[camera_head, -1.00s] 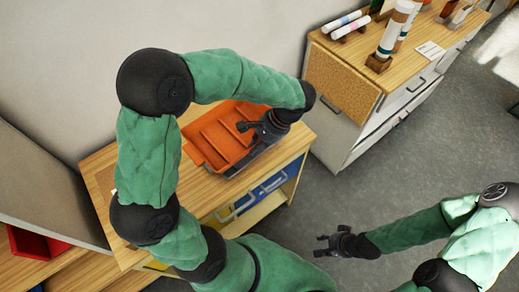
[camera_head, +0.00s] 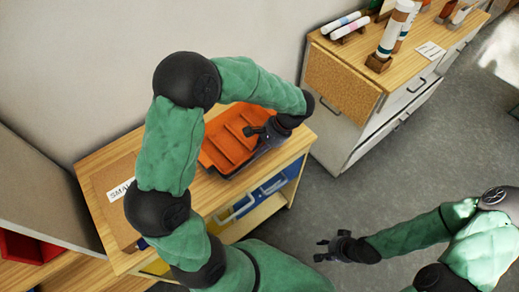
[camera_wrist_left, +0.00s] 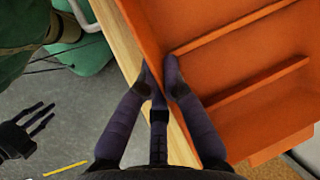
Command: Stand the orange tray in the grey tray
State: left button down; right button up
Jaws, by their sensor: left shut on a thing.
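The orange tray (camera_head: 228,146) is on the wooden table, with inner dividers; it fills much of the left wrist view (camera_wrist_left: 225,75). A thin dark grey edge under its front side looks like the grey tray (camera_head: 240,172), mostly hidden. I cannot tell whether the orange tray rests in it or just above it. My left gripper (camera_head: 250,132) is shut on the orange tray's near wall; its fingers pinch the wall in the left wrist view (camera_wrist_left: 160,78). My right gripper (camera_head: 322,250) is open and empty over the floor, away from the table.
A brown board or box with a label reading "SMA..." (camera_head: 118,200) lies on the table's left, partly behind my arm. A second cabinet with bottles and rolls (camera_head: 395,50) stands at the right. A red bin (camera_head: 25,245) is lower left.

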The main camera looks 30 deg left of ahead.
pick_arm(q)
jog(key=shift+s+d+f+b, duration=0.2)
jog(key=shift+s+f+b, duration=0.15)
jog(key=shift+f, duration=0.5)
jog(key=c, duration=1.4)
grip_release()
jog(key=shift+s, duration=0.1)
jog(key=shift+w+a+f, duration=0.2)
jog(key=shift+w+f, duration=0.05)
jog(key=shift+w+a, duration=0.1)
jog(key=shift+a, duration=0.05)
jog(key=shift+r+p, duration=0.35)
jog(key=shift+r, duration=0.4)
jog(key=p+v, duration=0.3)
jog(key=v, duration=0.9)
jog(key=s+d+f+n+t+h, duration=0.1)
jog(key=s+d+f+h, duration=0.2)
jog(key=f, duration=0.7)
jog(key=s+d+f+n+t+h, duration=0.1)
jog(key=s+d+f+n+h, duration=0.1)
jog(key=s+f, duration=0.4)
jog(key=s+d+f+n+t+h, duration=0.1)
jog(key=s+d+f, duration=0.4)
jog(key=f, duration=1)
jog(key=shift+s+d+f+n+t+h, duration=0.15)
jog(key=shift+n+h, duration=0.2)
jog(key=shift+h, duration=0.3)
jog(key=shift+a+f+n+t+h, duration=0.15)
jog(key=shift+n+h, duration=0.2)
jog(key=shift+h, duration=0.3)
